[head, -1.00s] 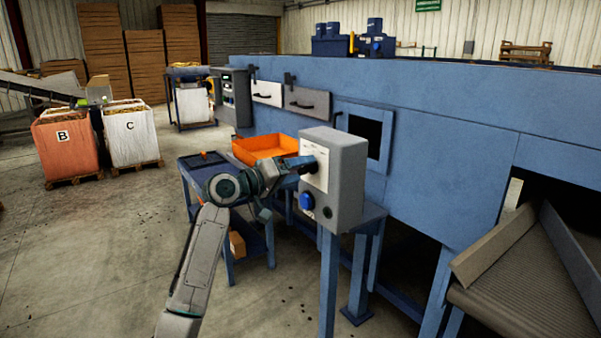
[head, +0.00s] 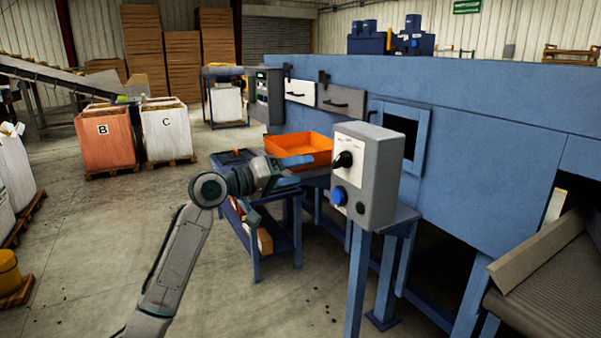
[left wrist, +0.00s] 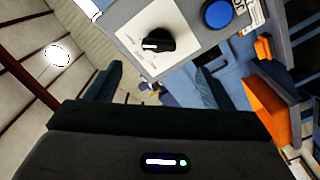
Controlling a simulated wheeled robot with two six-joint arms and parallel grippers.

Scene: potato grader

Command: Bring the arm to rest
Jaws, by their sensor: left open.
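My left gripper (head: 292,173) is open and empty, at the end of my arm that reaches in from the left. It is left of the grey control box (head: 378,180), apart from its black rotary knob (head: 343,160). The box also has a blue button (head: 339,195) below the knob. In the left wrist view the knob (left wrist: 158,41) and the blue button (left wrist: 217,14) show beyond the gripper, with nothing between its fingers. My right gripper is not in view.
An orange tray (head: 300,158) sits behind the gripper by a blue cart (head: 232,162). The large blue machine (head: 480,130) fills the right side. Sacks marked B (head: 104,142) and C (head: 167,133) stand back left.

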